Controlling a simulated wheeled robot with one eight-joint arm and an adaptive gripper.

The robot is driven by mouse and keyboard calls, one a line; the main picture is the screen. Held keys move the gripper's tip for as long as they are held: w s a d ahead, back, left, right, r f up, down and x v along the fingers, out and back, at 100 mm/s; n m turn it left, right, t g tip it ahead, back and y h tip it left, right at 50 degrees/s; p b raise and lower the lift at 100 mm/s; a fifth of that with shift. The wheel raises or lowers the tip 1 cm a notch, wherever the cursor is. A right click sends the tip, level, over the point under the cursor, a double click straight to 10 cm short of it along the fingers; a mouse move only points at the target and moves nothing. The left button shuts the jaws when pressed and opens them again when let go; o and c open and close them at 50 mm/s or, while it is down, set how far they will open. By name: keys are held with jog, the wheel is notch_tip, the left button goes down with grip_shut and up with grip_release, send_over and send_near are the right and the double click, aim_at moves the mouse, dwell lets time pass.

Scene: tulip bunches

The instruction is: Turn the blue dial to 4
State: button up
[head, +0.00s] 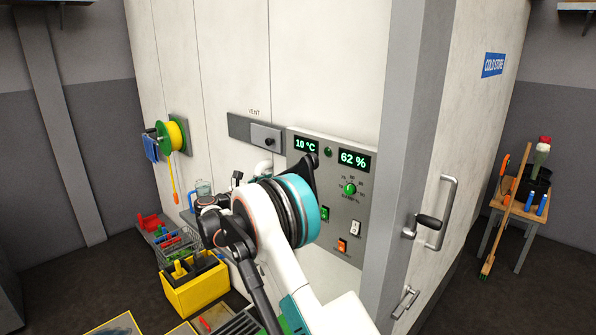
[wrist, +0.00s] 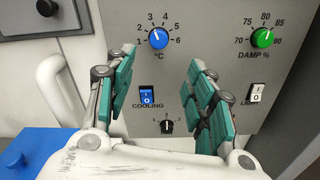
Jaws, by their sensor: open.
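The blue dial (wrist: 158,38) is on the grey control panel in the wrist view, with a scale from 1 to 6 around it and "°C" below. Its white mark points up and slightly left, close to the 3. My gripper (wrist: 158,75) is open and empty, its two teal-padded fingers apart. They point at the panel, with the dial beyond the gap between them, and do not touch it. In the head view my arm hides the blue dial. A display (head: 306,145) reads 10 °C there.
The panel also has a green dial (wrist: 262,38), a blue cooling switch (wrist: 147,96), a small black timer knob (wrist: 167,127) and a light switch (wrist: 256,93). A second display (head: 353,160) reads 62 %. A vent slider (head: 265,141) and a door handle (head: 438,222) flank the panel.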

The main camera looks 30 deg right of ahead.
jog(key=x, duration=1.3)
jog(key=shift+w+d+b, duration=0.3)
jog(key=shift+d+b, duration=0.05)
jog(key=shift+b, duration=0.05)
jog(key=c, duration=1.1)
